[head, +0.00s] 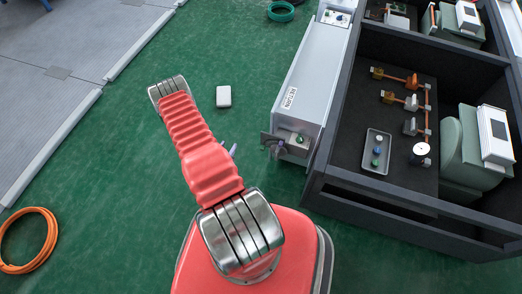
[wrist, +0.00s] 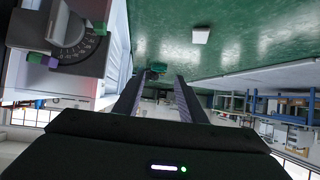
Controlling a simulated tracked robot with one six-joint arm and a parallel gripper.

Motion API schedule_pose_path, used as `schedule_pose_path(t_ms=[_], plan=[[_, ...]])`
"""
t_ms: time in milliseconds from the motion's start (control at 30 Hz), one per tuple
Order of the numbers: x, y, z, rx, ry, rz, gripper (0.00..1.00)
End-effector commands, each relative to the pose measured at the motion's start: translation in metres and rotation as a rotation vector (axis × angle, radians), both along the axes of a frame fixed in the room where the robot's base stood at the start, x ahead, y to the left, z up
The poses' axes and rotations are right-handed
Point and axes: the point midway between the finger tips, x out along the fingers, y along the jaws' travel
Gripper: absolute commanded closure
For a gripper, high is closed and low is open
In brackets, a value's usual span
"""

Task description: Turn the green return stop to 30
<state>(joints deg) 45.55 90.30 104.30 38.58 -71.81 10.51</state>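A dark dial plate with pale scale marks (wrist: 72,42) shows at the upper left of the wrist view, on a light grey box (head: 313,85). A green stop (wrist: 99,28) sits at its right edge; another small green piece (wrist: 37,57) and a lilac piece (wrist: 53,62) sit at its lower left. The scale numbers are too small to read. In the head view, this end of the box shows a grey fitting (head: 272,140) and a green knob (head: 299,139). My gripper (wrist: 163,80) is open and empty, its fingers apart and right of the dial, not touching it.
A dark divided bench (head: 405,205) stands right of the box, holding a tray (head: 376,152), orange and grey levers and a green-grey unit (head: 466,150). A small white block (head: 223,96) and an orange hose coil (head: 28,240) lie on the green floor. The floor left of the box is mostly clear.

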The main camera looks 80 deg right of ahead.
Motion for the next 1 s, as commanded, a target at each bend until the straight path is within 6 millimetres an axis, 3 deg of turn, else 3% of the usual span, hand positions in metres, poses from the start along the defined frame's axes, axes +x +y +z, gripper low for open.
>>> schedule_pose_path(t_ms=[33, 200, 400, 533, 1000], plan=[[-0.019, 0.006, -0.012, -0.009, 0.017, -0.019, 0.62], [-0.073, 0.023, -0.038, -0.062, 0.063, -0.073, 0.62], [-0.114, 0.04, -0.054, -0.105, 0.103, -0.109, 0.62], [-0.122, 0.044, -0.056, -0.115, 0.111, -0.116, 0.62], [-0.122, 0.04, -0.058, -0.116, 0.11, -0.118, 0.62]])
